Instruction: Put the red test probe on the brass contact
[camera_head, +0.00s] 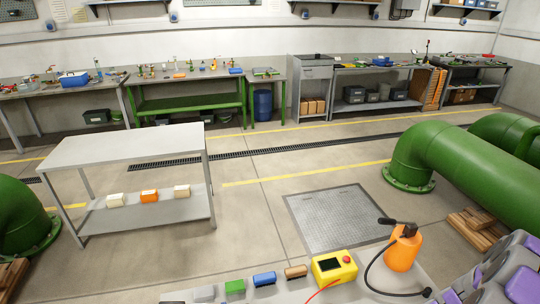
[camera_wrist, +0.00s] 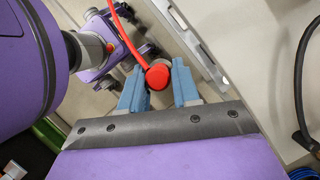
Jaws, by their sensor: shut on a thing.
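In the wrist view, my gripper (camera_wrist: 160,88) is shut on the red test probe (camera_wrist: 158,76), whose round red end shows between the blue-grey fingertips. A red cable (camera_wrist: 128,45) runs up from it. In the head view, a yellow tester box (camera_head: 334,267) with a dark screen and a red button stands at the front edge of the picture. A red lead (camera_head: 322,290) leaves its front. I cannot clearly pick out the brass contact; a brown-orange block (camera_head: 296,272) lies left of the tester. The gripper and the probe are not visible in the head view.
A grey table (camera_head: 125,146) stands farther off. Large green pipes (camera_head: 470,155) are at right.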

